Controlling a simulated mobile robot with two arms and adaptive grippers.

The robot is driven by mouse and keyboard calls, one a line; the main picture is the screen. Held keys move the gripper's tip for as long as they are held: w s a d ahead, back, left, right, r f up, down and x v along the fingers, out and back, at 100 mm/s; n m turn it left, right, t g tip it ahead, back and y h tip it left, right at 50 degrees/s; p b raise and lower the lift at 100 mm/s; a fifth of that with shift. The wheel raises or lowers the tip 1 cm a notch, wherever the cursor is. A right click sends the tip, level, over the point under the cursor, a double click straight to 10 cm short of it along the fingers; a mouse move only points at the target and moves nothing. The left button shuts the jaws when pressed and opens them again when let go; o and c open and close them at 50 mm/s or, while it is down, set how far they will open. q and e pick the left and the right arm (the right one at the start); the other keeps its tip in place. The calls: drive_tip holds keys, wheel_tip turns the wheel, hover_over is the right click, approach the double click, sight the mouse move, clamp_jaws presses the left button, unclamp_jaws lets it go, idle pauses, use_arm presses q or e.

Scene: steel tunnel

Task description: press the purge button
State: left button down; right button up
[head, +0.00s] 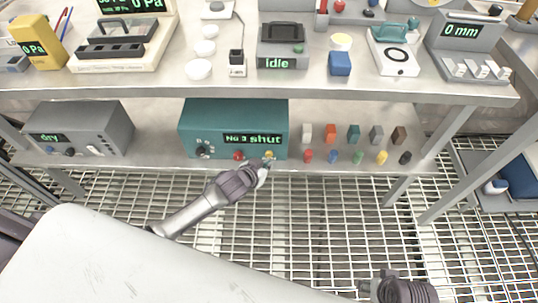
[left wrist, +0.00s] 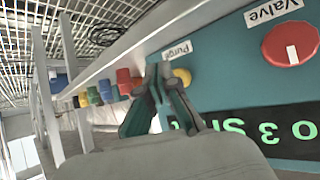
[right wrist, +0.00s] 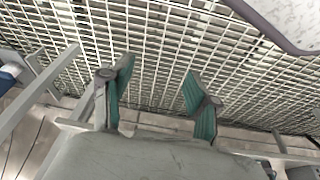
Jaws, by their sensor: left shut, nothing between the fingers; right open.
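The teal box (head: 190,125) stands on the lower shelf, its display (head: 252,139) reading "No 3 shut". The purge button is a yellow round knob (left wrist: 182,77) under a "Purge" label (left wrist: 177,50) in the left wrist view. A red valve knob (left wrist: 291,43) labelled "Valve" sits beside it; it also shows in the head view (head: 239,155). My left gripper (head: 265,167) is shut and empty, its tips (left wrist: 158,72) right at the yellow button; I cannot tell whether they touch. My right gripper (right wrist: 156,80) is open and empty over the floor grating.
Several small coloured blocks and pegs (head: 353,133) stand on the shelf right of the teal box. A grey box (head: 85,125) reading "dry" stands left. The upper bench (head: 300,88) carries several instruments above my left arm. Open grating (head: 320,215) lies in front.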

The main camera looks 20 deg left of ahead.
use_arm(q)
drive_tip(key=shift+w, duration=0.1)
idle(0.3)
drive_tip(key=shift+w+a, duration=0.1)
drive_tip(key=shift+w, duration=0.2)
use_arm(e)
drive_tip(key=shift+f, duration=0.55)
